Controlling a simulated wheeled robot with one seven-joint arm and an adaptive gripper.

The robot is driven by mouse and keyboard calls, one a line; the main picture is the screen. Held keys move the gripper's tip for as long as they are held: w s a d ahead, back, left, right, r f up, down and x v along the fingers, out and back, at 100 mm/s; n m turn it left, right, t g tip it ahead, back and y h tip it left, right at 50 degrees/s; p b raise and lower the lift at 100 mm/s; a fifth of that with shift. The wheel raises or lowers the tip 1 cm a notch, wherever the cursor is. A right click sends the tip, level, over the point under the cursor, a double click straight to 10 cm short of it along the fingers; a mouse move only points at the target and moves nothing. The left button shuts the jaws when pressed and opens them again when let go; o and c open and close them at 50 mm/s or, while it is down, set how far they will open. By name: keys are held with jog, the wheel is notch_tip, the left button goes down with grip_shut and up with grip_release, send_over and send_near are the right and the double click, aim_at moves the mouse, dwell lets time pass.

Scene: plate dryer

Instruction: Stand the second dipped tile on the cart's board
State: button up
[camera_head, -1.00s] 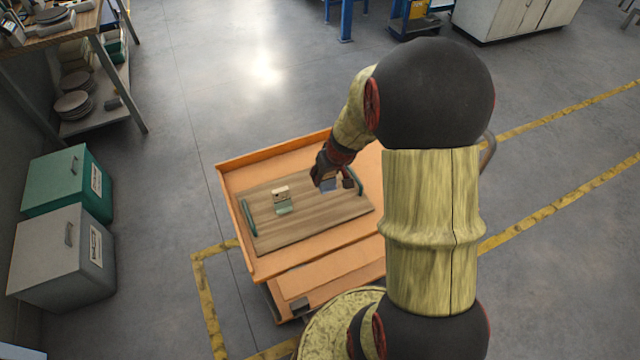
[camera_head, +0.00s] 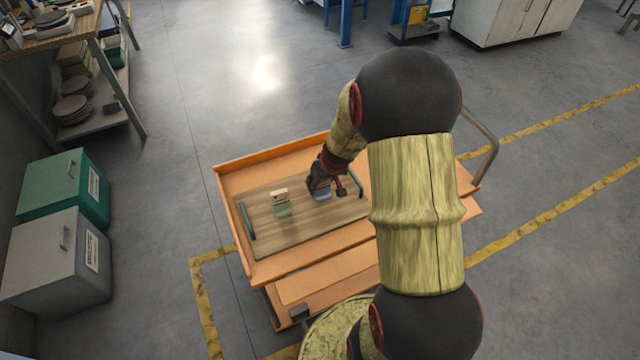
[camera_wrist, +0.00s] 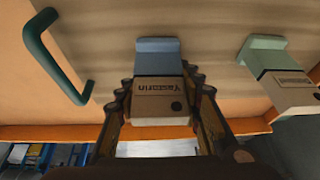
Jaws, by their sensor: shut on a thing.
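My gripper (camera_head: 325,186) is shut on a tile with a blue dipped end (camera_head: 322,197). In the wrist view the fingers of my gripper (camera_wrist: 165,95) clasp the sides of its tan, lettered part, with the blue end (camera_wrist: 158,52) pointing at the board. The tile is over the right half of the wooden board (camera_head: 300,228) on the orange cart. I cannot tell whether its blue end touches the board. Another tile with a green dipped end (camera_head: 281,204) stands on the board to the left; it also shows at the right of the wrist view (camera_wrist: 290,88).
The board has a green handle at each end, one on the left (camera_head: 246,219) and one near my gripper, seen in the wrist view (camera_wrist: 62,65). The cart's orange rim (camera_head: 240,235) surrounds the board. Bare board lies between the two tiles and in front of them.

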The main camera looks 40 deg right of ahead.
jog(key=o, duration=1.2)
jog(key=shift+o, duration=0.2)
jog(key=shift+r+p, duration=0.45)
jog(key=d+p+v, duration=0.1)
jog(key=p+v, duration=0.3)
jog(key=v, duration=0.7)
jog(key=s+a+r+n, duration=0.2)
jog(key=s+a+r, duration=0.1)
jog(key=a+r, duration=1.15)
jog(key=s+a+r, duration=0.4)
jog(key=s+a, duration=0.1)
jog(key=s, duration=0.1)
jog(key=s+a+r+t, duration=0.1)
jog(key=s+a+r, duration=0.3)
jog(key=s, duration=0.3)
jog(key=shift+a+n+y, duration=0.4)
jog(key=shift+a, duration=0.05)
